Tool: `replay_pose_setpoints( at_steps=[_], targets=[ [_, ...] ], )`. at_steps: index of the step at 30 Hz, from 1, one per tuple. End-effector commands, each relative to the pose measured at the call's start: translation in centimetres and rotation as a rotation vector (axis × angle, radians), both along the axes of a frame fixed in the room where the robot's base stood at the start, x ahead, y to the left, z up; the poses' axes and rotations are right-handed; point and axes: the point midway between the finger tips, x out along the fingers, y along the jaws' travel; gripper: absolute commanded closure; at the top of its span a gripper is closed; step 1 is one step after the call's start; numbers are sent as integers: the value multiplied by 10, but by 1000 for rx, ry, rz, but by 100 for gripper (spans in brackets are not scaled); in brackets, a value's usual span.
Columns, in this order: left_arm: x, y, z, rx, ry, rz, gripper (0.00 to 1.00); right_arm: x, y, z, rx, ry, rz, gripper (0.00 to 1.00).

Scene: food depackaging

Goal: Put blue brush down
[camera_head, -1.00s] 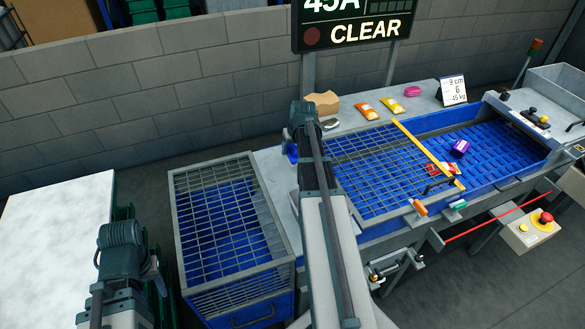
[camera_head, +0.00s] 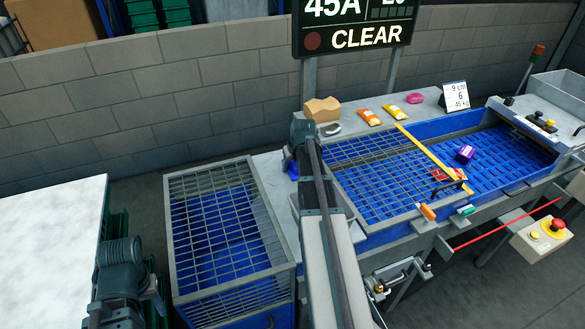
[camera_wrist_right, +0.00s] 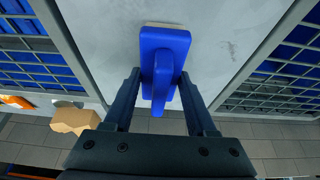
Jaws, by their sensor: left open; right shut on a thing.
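The blue brush (camera_wrist_right: 165,55) is between the fingers of my right gripper (camera_wrist_right: 160,100) in the right wrist view, with its handle toward the gripper and its head against the view of a grey surface. I cannot tell whether its bristles touch that surface. In the head view the brush (camera_head: 291,170) shows only partly beside my right gripper (camera_head: 297,158), over the grey strip between the two mesh-covered areas. My left gripper (camera_head: 150,285) is at the lower left, beside the white table; its fingertips are mostly hidden.
A mesh-topped bin (camera_head: 172,235) stands left of the grey strip (camera_head: 268,170). The blue conveyor (camera_head: 500,150) with a yellow bar and a purple packet (camera_head: 465,153) lies right. A cardboard-coloured box (camera_head: 322,110) and orange and yellow packets sit on the back ledge. A white table (camera_head: 50,240) is left.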

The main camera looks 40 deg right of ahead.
Motion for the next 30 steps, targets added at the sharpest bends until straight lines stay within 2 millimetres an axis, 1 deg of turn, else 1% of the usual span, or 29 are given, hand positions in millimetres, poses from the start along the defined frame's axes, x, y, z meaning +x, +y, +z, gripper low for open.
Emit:
replay_pose_setpoints(
  at_steps=[5, 6, 10, 11, 19, 23, 26, 30],
  targets=[
    [0, 0, -4, 0, 0, 0, 53, 0, 0, -4, 0, 0, 0, 88],
    [0, 0, -3, 0, 0, 0, 53, 0, 0, -3, 0, 0, 0, 38],
    [0, 0, -3, 0, 0, 0, 53, 0, 0, -3, 0, 0, 0, 14],
    [0, 0, -3, 0, 0, 0, 53, 0, 0, -3, 0, 0, 0, 13],
    [0, 0, -2, 0, 0, 0, 53, 0, 0, -2, 0, 0, 0, 13],
    [0, 0, 1, 0, 0, 0, 53, 0, 0, 1, 0, 0, 0, 13],
    [0, 0, 7, 0, 0, 0, 53, -2, 1, 7, 0, 0, 0, 13],
    [0, 0, 21, 0, 0, -1, 53, -7, 2, 21, 0, 0, 0, 13]
  ],
)
